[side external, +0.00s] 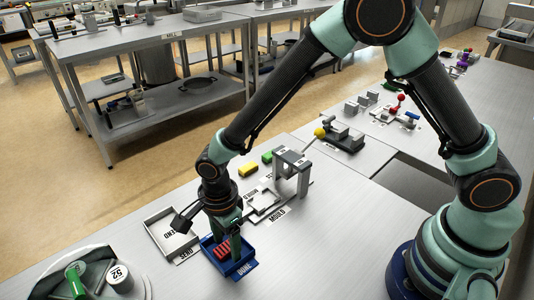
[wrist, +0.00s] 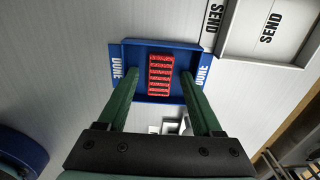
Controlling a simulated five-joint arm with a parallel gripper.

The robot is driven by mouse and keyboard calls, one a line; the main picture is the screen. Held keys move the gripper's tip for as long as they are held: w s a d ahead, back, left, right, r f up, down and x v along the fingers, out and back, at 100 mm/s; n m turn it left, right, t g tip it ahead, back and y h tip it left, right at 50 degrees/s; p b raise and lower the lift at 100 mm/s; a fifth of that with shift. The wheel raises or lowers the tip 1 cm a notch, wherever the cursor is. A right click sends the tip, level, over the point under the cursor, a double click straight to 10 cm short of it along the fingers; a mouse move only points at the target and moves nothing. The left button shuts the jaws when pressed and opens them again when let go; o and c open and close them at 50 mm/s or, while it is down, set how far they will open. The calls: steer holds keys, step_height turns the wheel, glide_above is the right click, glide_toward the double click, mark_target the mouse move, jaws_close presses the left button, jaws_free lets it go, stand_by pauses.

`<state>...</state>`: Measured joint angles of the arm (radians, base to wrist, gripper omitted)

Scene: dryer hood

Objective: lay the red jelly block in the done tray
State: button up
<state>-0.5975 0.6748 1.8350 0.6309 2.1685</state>
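The red jelly block (side external: 222,248) lies in the blue done tray (side external: 245,267). In the wrist view the ridged red block (wrist: 160,75) is on the bare floor of the done tray (wrist: 138,55), clear of its side walls. My gripper (wrist: 160,80) is over the tray, with one green finger on each side of the block. A gap shows between each finger and the block, so the gripper is open. In the side view my gripper (side external: 222,236) points down into the tray and partly hides the block and the tray's far side.
The grey send tray (side external: 172,234) stands empty beside the done tray. The mould (side external: 262,203) and a grey frame (side external: 291,170) stand behind, with a yellow block (side external: 248,169) and a green block (side external: 267,157). A round container (side external: 120,277) is at front left.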

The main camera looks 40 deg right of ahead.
mark_target(227, 246)
step_height(227, 246, up, 12)
steer(key=d+r+n+t, duration=0.2)
steer(key=d+r+n, duration=0.5)
steer(key=d+r, duration=0.3)
steer(key=s+d+r+n+t, duration=0.2)
steer(key=s+d+n, duration=0.4)
steer(key=d+n, duration=0.5)
steer(key=shift+d+r+t, duration=0.15)
steer(key=shift+d+t, duration=0.65)
steer(key=shift+d, duration=0.5)
